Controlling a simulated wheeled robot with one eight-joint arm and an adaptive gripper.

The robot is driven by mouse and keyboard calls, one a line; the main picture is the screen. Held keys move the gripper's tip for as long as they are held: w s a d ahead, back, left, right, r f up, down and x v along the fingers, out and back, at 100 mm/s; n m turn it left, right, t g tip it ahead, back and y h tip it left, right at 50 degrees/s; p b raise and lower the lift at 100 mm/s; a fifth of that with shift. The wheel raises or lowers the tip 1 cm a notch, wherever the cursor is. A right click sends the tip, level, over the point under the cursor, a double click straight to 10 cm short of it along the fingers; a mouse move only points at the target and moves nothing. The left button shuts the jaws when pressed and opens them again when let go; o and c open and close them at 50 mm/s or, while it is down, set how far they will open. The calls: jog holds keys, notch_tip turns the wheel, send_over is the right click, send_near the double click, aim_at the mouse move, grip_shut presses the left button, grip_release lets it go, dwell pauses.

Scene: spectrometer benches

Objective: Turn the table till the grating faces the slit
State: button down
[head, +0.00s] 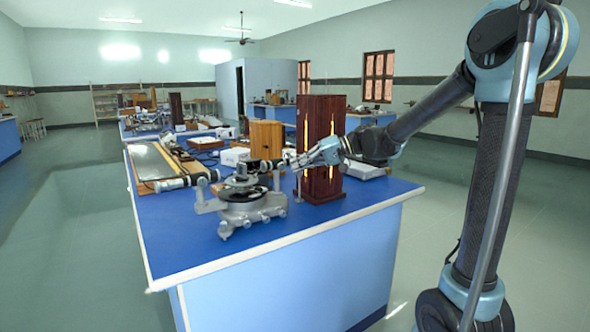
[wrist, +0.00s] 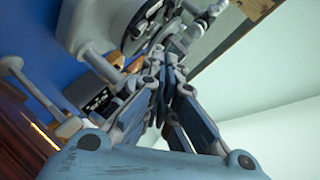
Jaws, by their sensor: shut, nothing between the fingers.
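The grey spectrometer (head: 250,208) stands on the blue bench, on splayed feet. Its small round table (head: 241,181) is at the top, with a small upright piece (head: 241,170) on it that may be the grating. I cannot tell which way it faces. My gripper (head: 297,161) is shut and empty, right of the table and in front of the dark wooden lamp box (head: 327,118). In the wrist view its fingers (wrist: 168,62) reach toward grey spectrometer parts.
The lamp box has bright vertical slots and stands close by my gripper. The bench's front left corner (head: 178,258) is clear, and open floor lies left.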

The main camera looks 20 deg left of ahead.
send_near(248, 183)
jog(key=w, duration=0.3)
jog(key=shift+s+a+f, duration=0.95)
jog(key=shift+s+f, duration=0.05)
jog(key=shift+s, duration=0.05)
jog(key=shift+s+a+f, duration=0.25)
jog(key=shift+s+f, duration=0.05)
jog(key=shift+s, duration=0.2)
jog(key=shift+s+a+f, duration=0.1)
jog(key=shift+s, duration=0.35)
jog(key=shift+s+a+f, duration=0.1)
jog(key=shift+s+a, duration=0.05)
jog(key=shift+s, duration=0.3)
